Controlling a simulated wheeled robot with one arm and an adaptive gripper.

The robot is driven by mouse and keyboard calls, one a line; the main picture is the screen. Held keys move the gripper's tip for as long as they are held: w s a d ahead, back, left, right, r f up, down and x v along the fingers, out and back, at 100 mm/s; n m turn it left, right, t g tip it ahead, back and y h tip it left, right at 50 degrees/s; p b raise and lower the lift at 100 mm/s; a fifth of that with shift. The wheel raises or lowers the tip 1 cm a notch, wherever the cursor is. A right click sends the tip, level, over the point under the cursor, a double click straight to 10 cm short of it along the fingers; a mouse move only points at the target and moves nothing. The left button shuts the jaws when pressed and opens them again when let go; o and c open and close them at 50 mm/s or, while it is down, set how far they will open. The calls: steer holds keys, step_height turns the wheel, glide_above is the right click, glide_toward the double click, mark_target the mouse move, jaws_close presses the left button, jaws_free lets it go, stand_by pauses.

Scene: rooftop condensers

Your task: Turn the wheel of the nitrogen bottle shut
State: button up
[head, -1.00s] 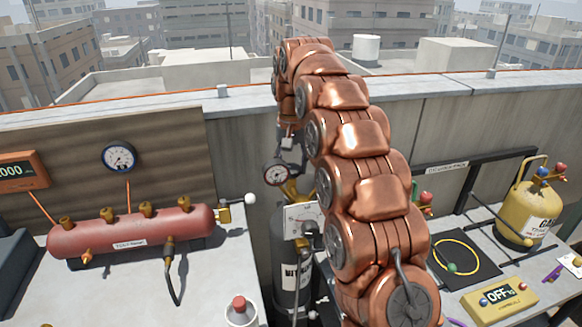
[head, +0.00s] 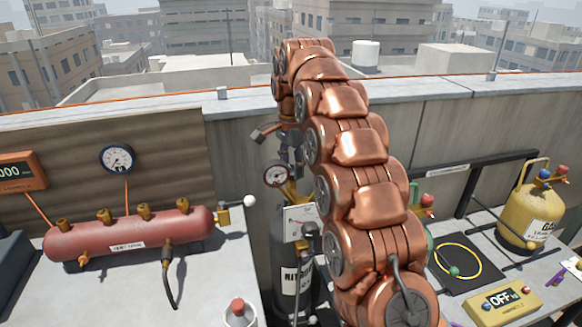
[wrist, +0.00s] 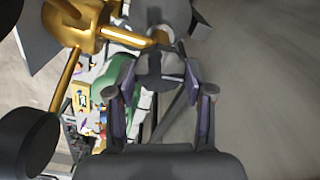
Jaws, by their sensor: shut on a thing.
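The nitrogen bottle (head: 291,282) is a dark cylinder with a white label, standing upright between the two tables and partly hidden by my copper arm. A round gauge (head: 277,174) and brass fittings sit at its top. My gripper (head: 288,152) is at the valve above the gauge, small and partly hidden in the head view. In the wrist view my gripper (wrist: 160,75) has its two fingers closed on the dark grey wheel (wrist: 160,66), beside the brass valve body (wrist: 86,26). The wheel's far side and its exact angle are hard to see.
A red tank (head: 130,233) with brass fittings lies on the left table. On the right table are a yellow gas bottle (head: 527,212), a black mat (head: 476,281) and a yellow scale display (head: 488,306). A parapet wall (head: 450,110) runs close behind.

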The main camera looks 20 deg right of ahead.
steer(key=shift+m, duration=0.6)
steer(key=o, duration=1.2)
steer(key=shift+c, duration=0.2)
